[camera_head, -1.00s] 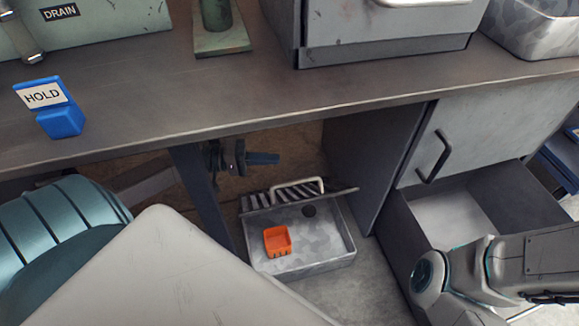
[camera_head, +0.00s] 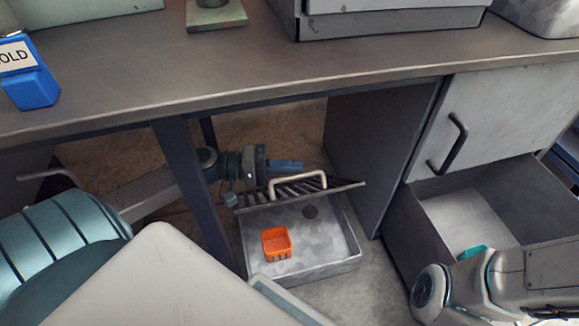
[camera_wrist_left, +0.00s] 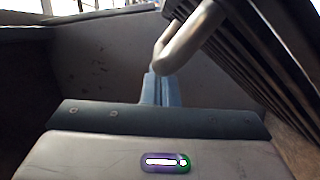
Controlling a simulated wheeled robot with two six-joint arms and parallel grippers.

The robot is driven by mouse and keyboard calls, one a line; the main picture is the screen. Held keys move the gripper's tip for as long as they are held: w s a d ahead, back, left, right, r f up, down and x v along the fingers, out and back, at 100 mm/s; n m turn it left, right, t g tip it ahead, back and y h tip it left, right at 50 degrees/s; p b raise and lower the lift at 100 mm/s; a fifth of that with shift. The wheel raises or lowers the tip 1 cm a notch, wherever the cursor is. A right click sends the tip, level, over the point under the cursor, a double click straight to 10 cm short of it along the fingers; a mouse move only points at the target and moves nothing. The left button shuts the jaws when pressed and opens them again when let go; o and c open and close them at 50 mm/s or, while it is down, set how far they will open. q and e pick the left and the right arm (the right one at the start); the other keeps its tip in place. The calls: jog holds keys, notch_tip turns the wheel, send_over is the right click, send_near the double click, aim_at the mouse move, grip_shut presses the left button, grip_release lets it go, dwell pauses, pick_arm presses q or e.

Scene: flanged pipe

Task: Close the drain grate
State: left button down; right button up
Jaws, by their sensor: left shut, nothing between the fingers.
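The drain grate (camera_head: 299,193) is a dark slatted lid with a pale bar handle (camera_head: 298,183). It stands tilted open at the back of a grey drain basin (camera_head: 318,265) on the floor under the bench. An orange basket (camera_head: 277,243) sits inside the basin. My left gripper (camera_head: 288,166) is shut and empty, just behind and above the grate, close to its handle. In the left wrist view the shut blue fingers (camera_wrist_left: 160,88) point past the grate handle (camera_wrist_left: 183,45), and the grate's slats (camera_wrist_left: 250,60) fill the upper right. My right gripper is out of view.
The bench top (camera_head: 230,75) hangs over the basin, with a bench leg (camera_head: 190,185) left of it. An open drawer (camera_head: 490,215) stands to the right below a cabinet door (camera_head: 500,115). A blue HOLD sign (camera_head: 32,88) stands on the bench.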

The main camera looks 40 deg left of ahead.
pick_arm(q)
jog(key=shift+s+d+f+m+p, duration=0.35)
jog(key=shift+s+d+f+m, duration=0.35)
jog(key=shift+s+d+f, duration=0.3)
jog(key=shift+w+r, duration=0.1)
jog(key=shift+r, duration=0.05)
